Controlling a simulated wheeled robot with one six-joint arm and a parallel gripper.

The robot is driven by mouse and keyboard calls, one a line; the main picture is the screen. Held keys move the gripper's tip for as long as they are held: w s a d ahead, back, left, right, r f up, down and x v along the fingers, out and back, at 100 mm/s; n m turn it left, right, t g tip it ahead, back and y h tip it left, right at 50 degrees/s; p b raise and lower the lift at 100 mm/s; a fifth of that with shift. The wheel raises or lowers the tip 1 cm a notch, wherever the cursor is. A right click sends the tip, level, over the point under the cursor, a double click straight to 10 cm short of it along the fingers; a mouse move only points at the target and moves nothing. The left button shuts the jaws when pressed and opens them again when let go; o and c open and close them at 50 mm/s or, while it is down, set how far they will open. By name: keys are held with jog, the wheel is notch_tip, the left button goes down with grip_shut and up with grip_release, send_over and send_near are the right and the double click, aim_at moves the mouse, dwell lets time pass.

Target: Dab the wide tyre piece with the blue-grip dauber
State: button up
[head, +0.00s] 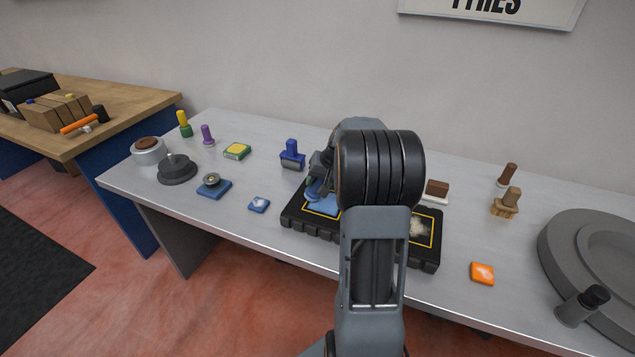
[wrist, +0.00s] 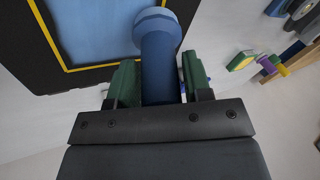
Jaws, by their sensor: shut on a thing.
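The wide tyre piece (head: 293,224) is a black slab with a treaded edge, lying on the grey table partly behind my arm. It has yellow-outlined panels: a light blue one (head: 325,207) at left and a dark one with a whitish patch (head: 418,228) at right. In the wrist view the tyre piece (wrist: 50,78) fills the upper left, with its blue panel (wrist: 95,30). My gripper (wrist: 160,80) is shut on the blue-grip dauber (wrist: 160,58), its green fingers either side of the blue handle. The dauber's round end overlaps the blue panel's edge; I cannot tell whether they touch.

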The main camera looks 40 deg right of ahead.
dwell(0.4)
jog(key=shift+s+a+b, duration=0.4)
jog(key=shift+s+a, duration=0.1)
jog(key=shift+a, duration=0.25)
jog(key=shift+w+d, duration=0.1)
jog(key=shift+d, duration=0.05)
jog(key=shift+w+d, duration=0.4)
jog(key=shift+d, duration=0.25)
jog(key=shift+a+f, duration=0.1)
jog(key=shift+s+a, duration=0.5)
jog(key=shift+a, duration=0.2)
jog(key=shift+w+d, duration=0.1)
jog(key=shift+d, duration=0.1)
jog(key=shift+w+d, duration=0.4)
jog(key=shift+d, duration=0.2)
